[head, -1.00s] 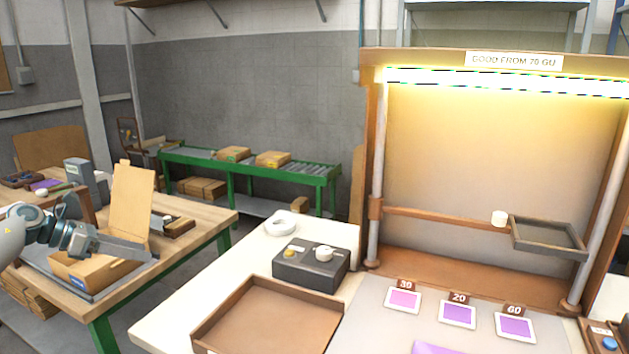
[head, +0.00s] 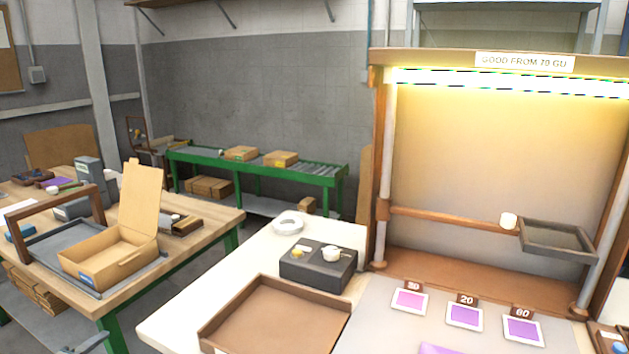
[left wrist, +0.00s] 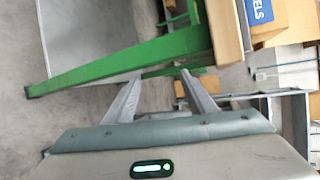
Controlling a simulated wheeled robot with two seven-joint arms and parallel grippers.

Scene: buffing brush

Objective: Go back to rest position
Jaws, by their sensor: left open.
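My left gripper (left wrist: 160,80) is open and empty in the left wrist view, its two fingers apart. It hangs beside the green leg (left wrist: 110,66) of the packing table, with floor behind it. In the head view only a grey piece of my left arm shows low at the left edge of the picture, below the wooden table (head: 205,225). My right gripper is in neither view.
An open cardboard box (head: 90,265) stands on the wooden table. The white bench (head: 185,318) carries an empty brown tray (head: 213,330), a dark control box (head: 318,277) and a lit panel stand (head: 378,160). Grey floor lies between the tables.

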